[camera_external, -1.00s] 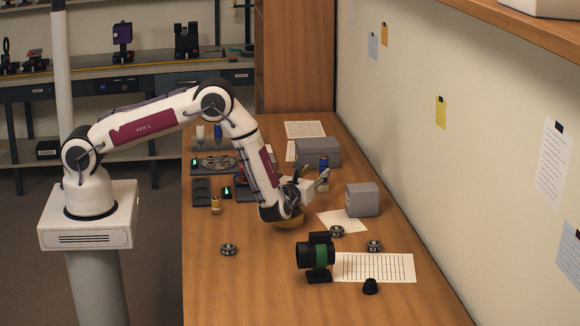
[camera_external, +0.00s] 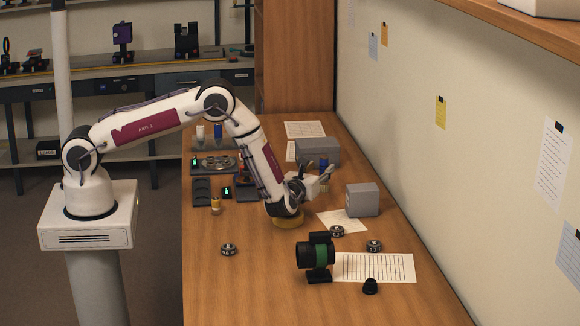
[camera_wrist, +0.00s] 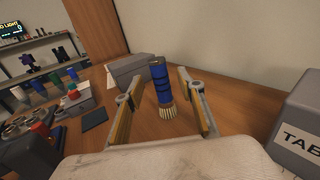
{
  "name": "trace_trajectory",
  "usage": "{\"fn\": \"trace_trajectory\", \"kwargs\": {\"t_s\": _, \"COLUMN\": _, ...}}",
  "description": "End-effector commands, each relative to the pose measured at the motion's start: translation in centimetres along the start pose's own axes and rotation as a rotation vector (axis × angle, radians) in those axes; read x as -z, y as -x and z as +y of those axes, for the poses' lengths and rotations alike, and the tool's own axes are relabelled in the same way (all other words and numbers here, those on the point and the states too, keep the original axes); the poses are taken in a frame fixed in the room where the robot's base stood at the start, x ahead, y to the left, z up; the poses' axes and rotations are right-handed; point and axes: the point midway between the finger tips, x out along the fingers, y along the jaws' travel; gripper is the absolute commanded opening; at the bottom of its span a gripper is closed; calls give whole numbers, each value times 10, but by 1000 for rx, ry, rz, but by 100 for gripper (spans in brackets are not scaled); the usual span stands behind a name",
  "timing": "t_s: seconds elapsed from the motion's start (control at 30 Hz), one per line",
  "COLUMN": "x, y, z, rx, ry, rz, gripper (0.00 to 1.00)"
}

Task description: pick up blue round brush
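The blue round brush (camera_wrist: 159,84) stands upright in the wrist view, with a dark blue banded handle and pale bristles at the bottom. In the outside view its blue handle (camera_external: 323,162) shows just behind my gripper (camera_external: 324,177). My gripper (camera_wrist: 160,76) is open, one finger on each side of the brush in the wrist view. Gaps show between the brush and both fingers. How deep the brush sits between the fingers is hard to tell.
A grey box (camera_external: 318,151) stands behind the brush. Another grey box (camera_external: 362,200) stands to the right of my gripper. A black and green lens on a stand (camera_external: 317,256) is at the front. Trays (camera_external: 202,192) and small parts lie to the left. The front left of the table is mostly clear.

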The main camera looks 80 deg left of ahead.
Motion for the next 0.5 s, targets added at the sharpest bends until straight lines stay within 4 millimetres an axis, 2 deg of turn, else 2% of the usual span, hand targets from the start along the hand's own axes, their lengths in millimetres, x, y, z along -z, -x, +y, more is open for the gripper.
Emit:
{"fn": "trace_trajectory", "kwargs": {"t_s": 0.3, "x": 0, "y": -35, "z": 1, "rx": -2, "ry": 0, "rz": 0, "gripper": 39}}
{"fn": "trace_trajectory", "kwargs": {"t_s": 0.5, "x": 0, "y": -43, "z": 1, "rx": -1, "ry": 0, "rz": 0, "gripper": 39}}
